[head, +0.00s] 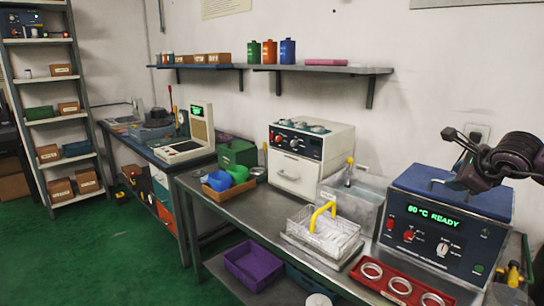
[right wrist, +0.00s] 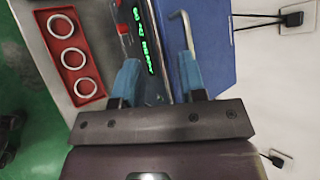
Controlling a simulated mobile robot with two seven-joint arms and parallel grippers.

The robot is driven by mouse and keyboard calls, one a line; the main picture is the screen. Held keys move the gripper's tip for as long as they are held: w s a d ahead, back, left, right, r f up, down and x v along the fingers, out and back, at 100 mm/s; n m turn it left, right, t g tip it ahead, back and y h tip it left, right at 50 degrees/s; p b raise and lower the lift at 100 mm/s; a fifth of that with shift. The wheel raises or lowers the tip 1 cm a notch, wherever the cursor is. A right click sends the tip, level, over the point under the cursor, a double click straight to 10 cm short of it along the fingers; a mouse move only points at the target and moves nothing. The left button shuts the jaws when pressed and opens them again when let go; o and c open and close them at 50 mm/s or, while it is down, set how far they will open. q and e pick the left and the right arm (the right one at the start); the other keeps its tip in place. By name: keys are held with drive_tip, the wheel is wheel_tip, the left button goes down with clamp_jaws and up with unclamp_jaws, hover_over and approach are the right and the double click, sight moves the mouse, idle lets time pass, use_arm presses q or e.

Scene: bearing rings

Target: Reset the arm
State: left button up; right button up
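My right gripper (head: 457,149) hangs at the right of the head view, above the blue lid of the heater box (head: 450,215). Its two blue-tipped fingers (right wrist: 158,76) stand apart in the right wrist view, with nothing clearly held between them. The heater's green display reads "80 °C READY". A red tray (head: 357,269) with three pale rings (head: 400,285) lies in front of the heater. My left gripper is not in view.
A wire basket with a yellow handle (head: 322,217) stands left of the heater on the steel bench (head: 262,222), beside a clear bin (head: 352,204). A cream machine (head: 305,165) stands behind. Yellow bottles (head: 514,275) are at the right edge. A wall shelf (head: 330,71) hangs above.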

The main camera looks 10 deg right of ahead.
drive_tip(key=a+f+m+t+y, duration=0.25)
drive_tip(key=a+m+y, duration=0.8)
drive_tip(key=a, duration=0.95)
drive_tip(key=s+a+f+m+t+h, duration=0.15)
drive_tip(key=s+f+m, duration=0.25)
drive_tip(key=f+m, duration=0.4)
drive_tip(key=s+f+m+t+h, duration=0.1)
drive_tip(key=s+f+m+h, duration=0.25)
drive_tip(key=f+m, duration=0.4)
drive_tip(key=s+a+f+m+t+h, duration=0.1)
drive_tip(key=s+f+m, duration=0.4)
drive_tip(key=f+m, duration=0.25)
drive_tip(key=s+f+m+g+h, duration=0.1)
drive_tip(key=s+f+m, duration=0.4)
drive_tip(key=s, duration=0.6)
drive_tip(key=s+a+f+m+g+h+p, duration=0.1)
drive_tip(key=s+f+m+g, duration=0.3)
drive_tip(key=s+f, duration=0.6)
drive_tip(key=shift+s+a+m+h, duration=0.3)
drive_tip(key=shift+s+m+h, duration=0.25)
drive_tip(key=shift+m+h, duration=0.15)
drive_tip(key=shift+s+d, duration=0.1)
